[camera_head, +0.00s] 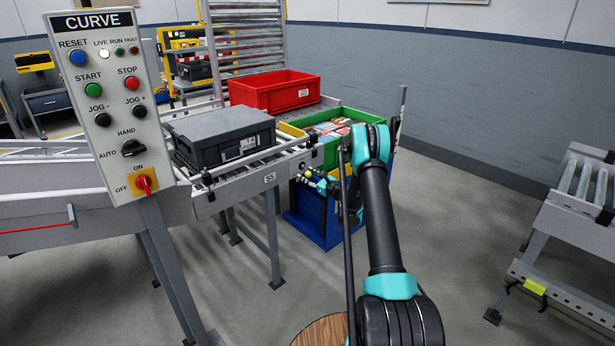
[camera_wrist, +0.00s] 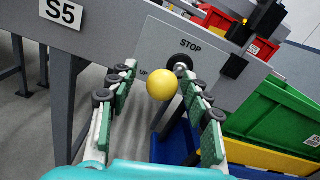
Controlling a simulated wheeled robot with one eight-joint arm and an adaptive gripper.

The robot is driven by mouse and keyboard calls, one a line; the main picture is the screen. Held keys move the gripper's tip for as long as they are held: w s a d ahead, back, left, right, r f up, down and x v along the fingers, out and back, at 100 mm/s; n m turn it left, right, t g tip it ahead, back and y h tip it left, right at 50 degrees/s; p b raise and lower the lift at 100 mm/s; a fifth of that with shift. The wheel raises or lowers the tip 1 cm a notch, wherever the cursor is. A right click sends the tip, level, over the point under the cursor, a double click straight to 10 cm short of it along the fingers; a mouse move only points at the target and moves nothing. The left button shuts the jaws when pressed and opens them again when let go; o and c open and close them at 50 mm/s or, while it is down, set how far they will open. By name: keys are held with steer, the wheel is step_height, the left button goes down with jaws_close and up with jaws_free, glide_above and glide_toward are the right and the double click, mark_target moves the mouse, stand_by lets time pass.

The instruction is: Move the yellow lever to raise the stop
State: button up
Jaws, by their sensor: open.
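The yellow lever shows in the wrist view as a round yellow knob (camera_wrist: 161,83), with its shaft mostly hidden behind it. It stands in front of a grey plate (camera_wrist: 215,55) marked "STOP", with a partly covered "UP" mark beside the knob. My gripper (camera_wrist: 160,92) is open, with one green-padded finger on each side of the knob. The fingers appear apart from the knob. In the head view my gripper (camera_head: 322,182) is at the end of the S5 conveyor, and the lever is too small to make out surely.
A dark grey crate (camera_head: 222,133) sits on the S5 conveyor (camera_head: 240,178). A green bin (camera_head: 330,150) with goods stands close behind my gripper, above a blue bin (camera_head: 318,228). A red crate (camera_head: 275,90) is farther back. Open floor lies to the right, before another roller conveyor (camera_head: 575,225).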

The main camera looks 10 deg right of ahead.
steer(key=v, duration=1.2)
steer(key=shift+a, duration=0.1)
